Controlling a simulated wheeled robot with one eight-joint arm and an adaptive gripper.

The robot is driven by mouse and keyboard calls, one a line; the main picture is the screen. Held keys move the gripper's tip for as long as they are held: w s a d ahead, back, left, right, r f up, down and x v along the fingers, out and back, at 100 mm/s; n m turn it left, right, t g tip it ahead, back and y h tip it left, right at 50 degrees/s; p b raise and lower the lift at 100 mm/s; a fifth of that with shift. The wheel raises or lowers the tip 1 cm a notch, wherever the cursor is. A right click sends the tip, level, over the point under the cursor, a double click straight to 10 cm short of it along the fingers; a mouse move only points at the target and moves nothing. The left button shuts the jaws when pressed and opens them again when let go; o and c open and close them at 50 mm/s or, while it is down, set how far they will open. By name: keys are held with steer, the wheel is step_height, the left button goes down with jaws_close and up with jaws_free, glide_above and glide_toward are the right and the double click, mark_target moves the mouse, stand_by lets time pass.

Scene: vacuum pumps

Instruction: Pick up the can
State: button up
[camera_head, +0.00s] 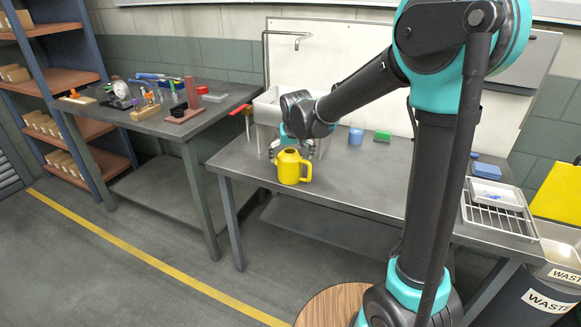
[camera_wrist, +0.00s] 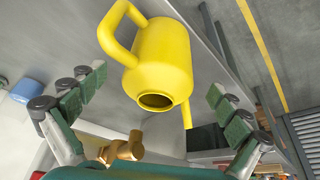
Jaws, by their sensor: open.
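The can is a yellow can (camera_head: 289,167) with a handle and a spout, standing on the grey metal table near its left front edge in the head view. In the wrist view the yellow can (camera_wrist: 162,62) fills the upper middle, with its round dark opening toward the camera. My gripper (camera_head: 288,148) is just above and behind the can in the head view, partly hidden by the can and my arm. In the wrist view my gripper (camera_wrist: 158,100) is open, its green-padded fingers wide apart on either side, and the can lies between and beyond them, not gripped.
A sink (camera_head: 268,108) with a tap stands behind the can. A blue cup (camera_head: 356,135) and a green sponge (camera_head: 382,136) lie to its right. A brass fitting (camera_wrist: 124,148) shows low in the wrist view. A cluttered workbench (camera_head: 100,92) stands left. The table's middle is clear.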

steer(key=shift+x, duration=2.95)
steer(key=c, duration=1.5)
steer(key=shift+o, duration=0.2)
steer(key=shift+r, duration=0.1)
